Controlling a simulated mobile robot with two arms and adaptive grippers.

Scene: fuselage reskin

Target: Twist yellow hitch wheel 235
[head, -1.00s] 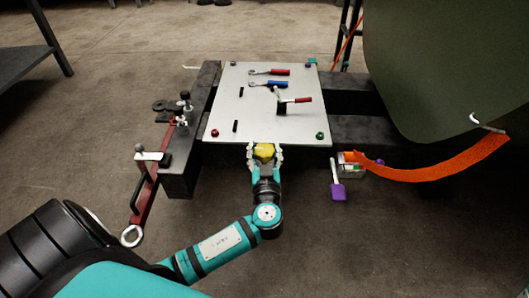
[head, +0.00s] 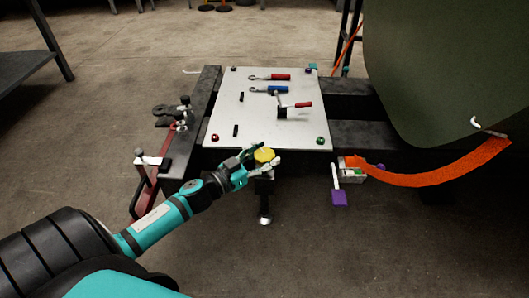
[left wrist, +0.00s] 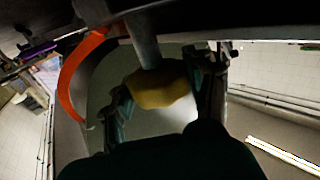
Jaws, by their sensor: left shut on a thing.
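The yellow hitch wheel (head: 264,155) sits at the front edge of the white plate, on top of a dark post. My left gripper (head: 262,160) reaches it from the left, with its fingers around the wheel. In the left wrist view the yellow wheel (left wrist: 160,88) lies between the two fingers of my left gripper (left wrist: 163,92), which is shut on it. A grey shaft runs from the wheel. My right gripper is not in view.
The white plate (head: 265,110) carries several tools with red and blue handles. A red bar tool (head: 146,192) stands at left. A purple-handled tool (head: 339,197) and an orange strap (head: 440,172) are at right. A large green panel (head: 450,65) fills the upper right.

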